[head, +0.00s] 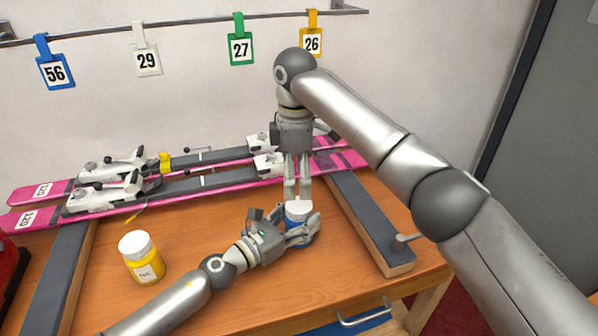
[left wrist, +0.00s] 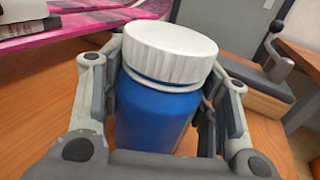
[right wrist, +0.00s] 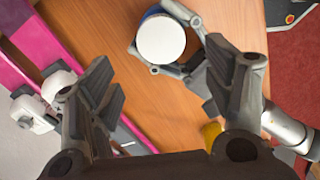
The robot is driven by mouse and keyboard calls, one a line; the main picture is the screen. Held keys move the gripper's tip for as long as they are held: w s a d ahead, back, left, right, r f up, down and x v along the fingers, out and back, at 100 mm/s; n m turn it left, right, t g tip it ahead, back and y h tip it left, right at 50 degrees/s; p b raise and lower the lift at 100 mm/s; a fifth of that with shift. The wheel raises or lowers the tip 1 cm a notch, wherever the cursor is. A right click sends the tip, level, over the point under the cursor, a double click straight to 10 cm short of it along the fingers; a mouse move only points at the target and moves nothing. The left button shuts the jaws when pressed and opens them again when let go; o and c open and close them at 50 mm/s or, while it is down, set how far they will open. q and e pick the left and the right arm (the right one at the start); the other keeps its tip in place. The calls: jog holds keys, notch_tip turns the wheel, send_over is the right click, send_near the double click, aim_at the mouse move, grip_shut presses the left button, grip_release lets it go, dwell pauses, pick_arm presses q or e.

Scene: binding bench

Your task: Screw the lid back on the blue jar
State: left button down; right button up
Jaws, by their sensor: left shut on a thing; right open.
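The blue jar (head: 291,229) stands upright on the wooden bench. My left gripper (head: 302,234) is shut around its body; the left wrist view shows the blue body (left wrist: 155,118) between the fingers. The white ribbed lid (left wrist: 170,48) sits level on top of the jar; how tightly it is screwed I cannot tell. My right gripper (head: 297,196) points down just above the lid (head: 299,208), open and empty. In the right wrist view the lid (right wrist: 161,39) lies beyond the open fingers, toward the top of the picture.
A yellow jar (head: 142,258) with a white lid stands at the left of the bench. Pink skis (head: 225,178) with bindings lie along the back. Dark-topped supports, one at the right (head: 372,225), flank the work area. Numbered tags hang on the wall rail.

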aim_at(299, 205)
jog(key=n, duration=0.4)
jog(key=shift+d+r+n, duration=0.2)
jog(key=shift+r+n, duration=0.1)
jog(key=shift+r, duration=0.1)
jog(key=n, duration=0.3)
jog(key=shift+d+r, duration=0.1)
jog(key=shift+r, duration=0.05)
jog(key=shift+f, duration=4.05)
jog(key=shift+c, duration=0.5)
jog(key=c, duration=1)
jog(key=o, duration=1.1)
jog(key=shift+o, duration=0.2)
